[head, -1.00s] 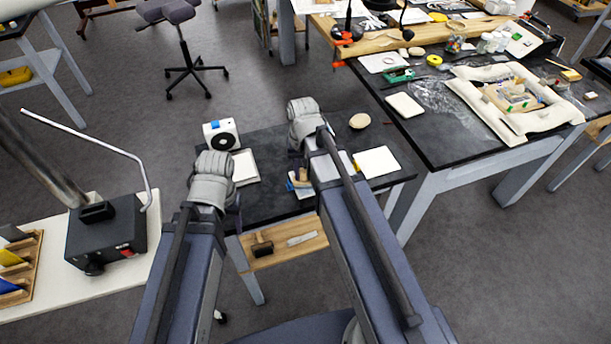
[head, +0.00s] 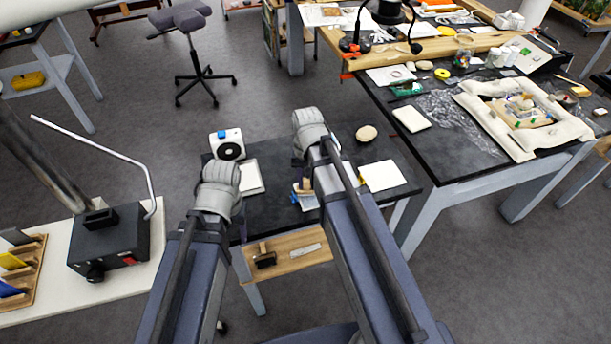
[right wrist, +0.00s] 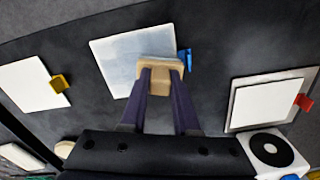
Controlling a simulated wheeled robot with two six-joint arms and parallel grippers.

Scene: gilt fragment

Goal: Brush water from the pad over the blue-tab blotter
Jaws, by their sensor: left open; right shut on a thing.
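The blue-tab blotter (right wrist: 118,62) lies on the dark table in the right wrist view, its blue tab (right wrist: 187,58) at the right edge. Much of its face looks pale blue-grey, with whiter edges. My right gripper (right wrist: 160,86) is shut on a wooden brush (right wrist: 158,70), whose head is over the blotter near the tab; I cannot tell whether it touches. In the head view, my right arm partly hides the blotter (head: 311,203) and brush (head: 304,187). My left gripper (head: 240,208) is open and empty, left of the blotter. I cannot identify the water pad for certain.
A yellow-tab white sheet (right wrist: 30,86) and a red-tab one (right wrist: 265,103) on a tray flank the blotter. A white box with a black disc (head: 227,146) and a tan oval thing (head: 366,133) stand farther back. A low shelf (head: 287,255) holds tools.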

